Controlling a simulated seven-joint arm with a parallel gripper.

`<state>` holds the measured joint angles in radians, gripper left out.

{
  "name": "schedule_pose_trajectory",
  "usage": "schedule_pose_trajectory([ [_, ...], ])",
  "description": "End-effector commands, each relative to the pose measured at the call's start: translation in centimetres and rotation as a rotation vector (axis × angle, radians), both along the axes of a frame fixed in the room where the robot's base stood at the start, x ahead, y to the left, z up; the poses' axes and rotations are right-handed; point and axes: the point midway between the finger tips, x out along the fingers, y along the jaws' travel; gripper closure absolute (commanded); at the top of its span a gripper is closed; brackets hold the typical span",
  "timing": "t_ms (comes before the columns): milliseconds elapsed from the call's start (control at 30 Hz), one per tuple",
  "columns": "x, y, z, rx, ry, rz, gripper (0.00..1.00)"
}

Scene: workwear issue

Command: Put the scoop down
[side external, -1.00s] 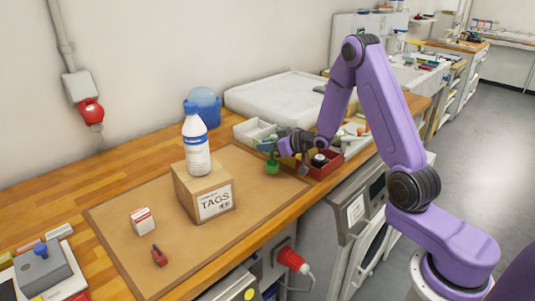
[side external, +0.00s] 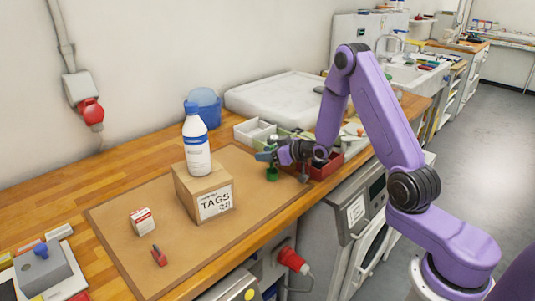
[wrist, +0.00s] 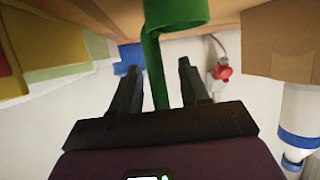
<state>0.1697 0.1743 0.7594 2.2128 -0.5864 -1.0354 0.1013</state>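The green scoop (side external: 272,174) is at the right part of the brown mat (side external: 120,237), just below my gripper (side external: 268,150). In the wrist view its cup (wrist: 178,12) is at the top of the picture and its thin green handle (wrist: 154,70) runs between the two fingers of my gripper (wrist: 158,75). The fingers stand apart, with a clear gap on the right side of the handle. The cup looks at or very near the mat; the exact contact is too small to tell.
A cardboard tags box (side external: 187,190) with a white bottle (side external: 196,152) on it stands left of the scoop. A red bin (side external: 327,168) and a grey bin (side external: 250,131) are close by. A small carton (side external: 142,221) and a red object (side external: 159,256) lie on the mat's clear front left.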

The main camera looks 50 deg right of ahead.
Motion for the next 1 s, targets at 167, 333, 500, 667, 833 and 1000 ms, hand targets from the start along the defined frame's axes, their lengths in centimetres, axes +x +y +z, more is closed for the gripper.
schedule_pose_trajectory([
  [167,-0.1,0.0,0.4,-0.001,0.0,0.0,0.55],
  [333,-2.1,-0.5,1.2,0.0,0.001,-0.003,0.55],
  [500,-4.4,-1.0,2.2,0.0,0.001,-0.002,0.55],
  [667,-6.1,-1.3,2.9,0.0,0.0,-0.001,0.55],
  [833,-6.8,-1.4,3.2,0.0,0.0,-0.001,0.55],
  [1000,-6.8,-1.4,3.2,0.0,0.0,0.0,0.55],
])
